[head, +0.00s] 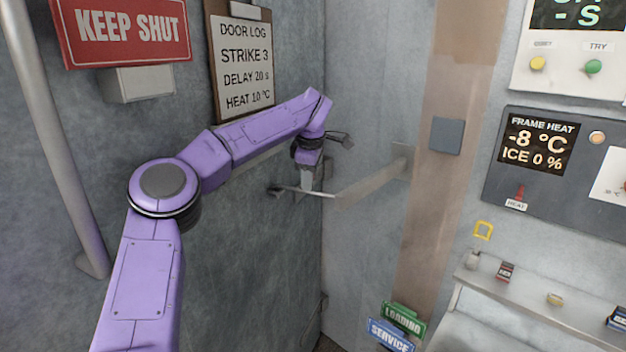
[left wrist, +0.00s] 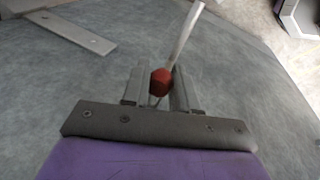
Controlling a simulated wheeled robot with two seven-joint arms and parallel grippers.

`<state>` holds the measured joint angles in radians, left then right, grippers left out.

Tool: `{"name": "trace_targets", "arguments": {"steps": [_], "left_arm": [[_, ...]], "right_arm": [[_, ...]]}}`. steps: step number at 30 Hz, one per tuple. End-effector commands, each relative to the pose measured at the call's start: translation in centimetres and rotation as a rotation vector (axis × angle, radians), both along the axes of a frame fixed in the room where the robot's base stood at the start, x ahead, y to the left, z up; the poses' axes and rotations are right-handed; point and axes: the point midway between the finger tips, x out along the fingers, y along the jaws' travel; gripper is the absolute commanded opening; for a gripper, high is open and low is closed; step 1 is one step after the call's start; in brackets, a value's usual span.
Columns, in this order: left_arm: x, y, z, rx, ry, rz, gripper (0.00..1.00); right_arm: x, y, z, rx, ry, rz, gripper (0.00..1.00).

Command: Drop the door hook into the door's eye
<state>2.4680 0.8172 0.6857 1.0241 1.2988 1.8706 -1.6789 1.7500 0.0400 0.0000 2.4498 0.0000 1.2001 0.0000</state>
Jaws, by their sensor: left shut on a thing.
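My left gripper (head: 310,184) is at the dark grey door, near the corner with the lighter wall. In the left wrist view its two fingers (left wrist: 161,88) are shut on the red knob of the door hook (left wrist: 162,81), and the hook's thin pale rod runs up and to the right from it. In the head view a thin metal rod (head: 325,194) passes by the fingertips; the red knob is hidden there. A small dark fitting (head: 275,191) sits at the rod's left end; I cannot tell whether it is the eye. My right gripper is out of view.
A flat metal bar (head: 370,180) runs from a bracket on the right wall toward the door. A door log board (head: 243,62) and a red sign (head: 125,32) hang above my arm. A shelf (head: 540,305) with small items stands at lower right. A pipe (head: 62,140) stands at left.

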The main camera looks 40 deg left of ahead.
Motion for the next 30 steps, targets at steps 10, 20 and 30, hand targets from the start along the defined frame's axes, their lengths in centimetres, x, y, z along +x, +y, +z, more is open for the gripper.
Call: {"name": "trace_targets", "arguments": {"steps": [10,20,30], "left_arm": [[0.1,-0.2,-0.2,-0.006,0.004,0.000,0.34],[0.2,-0.2,-0.1,-0.003,0.002,-0.002,0.54],[-1.0,-1.5,6.0,0.000,-0.001,-0.001,0.54]], "right_arm": [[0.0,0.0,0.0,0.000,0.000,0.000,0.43],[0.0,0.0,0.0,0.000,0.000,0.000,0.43],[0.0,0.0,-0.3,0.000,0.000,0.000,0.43]]}}
